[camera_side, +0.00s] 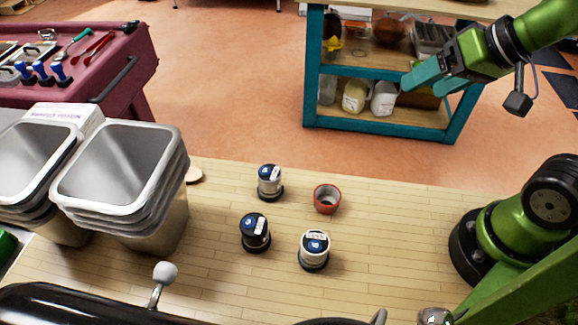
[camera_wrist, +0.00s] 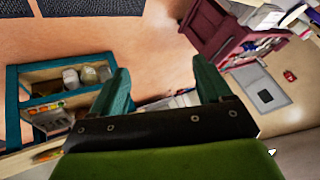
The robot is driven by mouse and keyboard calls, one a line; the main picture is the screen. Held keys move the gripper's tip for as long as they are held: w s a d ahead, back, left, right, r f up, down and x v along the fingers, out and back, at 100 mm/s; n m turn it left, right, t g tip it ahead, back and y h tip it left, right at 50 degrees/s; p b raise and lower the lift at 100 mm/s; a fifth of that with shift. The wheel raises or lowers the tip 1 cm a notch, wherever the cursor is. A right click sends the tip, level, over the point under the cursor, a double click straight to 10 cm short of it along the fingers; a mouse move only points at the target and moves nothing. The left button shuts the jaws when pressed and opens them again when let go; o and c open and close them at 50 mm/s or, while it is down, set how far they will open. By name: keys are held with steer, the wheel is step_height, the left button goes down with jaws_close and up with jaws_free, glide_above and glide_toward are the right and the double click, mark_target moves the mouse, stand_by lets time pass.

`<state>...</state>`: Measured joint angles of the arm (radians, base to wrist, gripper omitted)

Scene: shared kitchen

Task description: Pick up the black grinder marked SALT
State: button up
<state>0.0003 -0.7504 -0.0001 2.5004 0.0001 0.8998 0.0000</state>
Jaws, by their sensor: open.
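A black-bodied grinder (camera_side: 255,233) with a blue top and a white label stands upright on the wooden counter in the side view; its lettering is too small to read. Two pale-bodied grinders with blue tops stand near it, one behind (camera_side: 270,183) and one to the front right (camera_side: 314,251). My gripper (camera_side: 422,86) is open and empty, high at the upper right, well away from the grinders. In the wrist view its teal fingers (camera_wrist: 160,68) are spread apart, and no grinder shows there.
A small red-rimmed bowl (camera_side: 327,200) stands right of the grinders. Stacked metal containers (camera_side: 120,180) stand at the left. A dark, shiny object (camera_side: 100,305) with a ball-ended lever lies along the front edge. The counter (camera_side: 390,230) is clear right of the bowl.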

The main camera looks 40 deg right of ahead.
steer(key=shift+o, duration=0.4)
steer(key=shift+a, duration=0.1)
steer(key=g+h, duration=0.2)
steer(key=g, duration=0.5)
glide_above(254, 223)
step_height(254, 223, down, 8)
steer(key=f, duration=0.9)
steer(key=shift+d+f, duration=0.15)
steer(key=shift+d, duration=0.2)
steer(key=shift+w+a+f, duration=0.1)
steer(key=shift+a+f, duration=0.1)
steer(key=shift+f, duration=1.35)
steer(key=shift+w+a+f, duration=0.1)
steer(key=shift+a+f, duration=0.05)
steer(key=shift+f, duration=1.4)
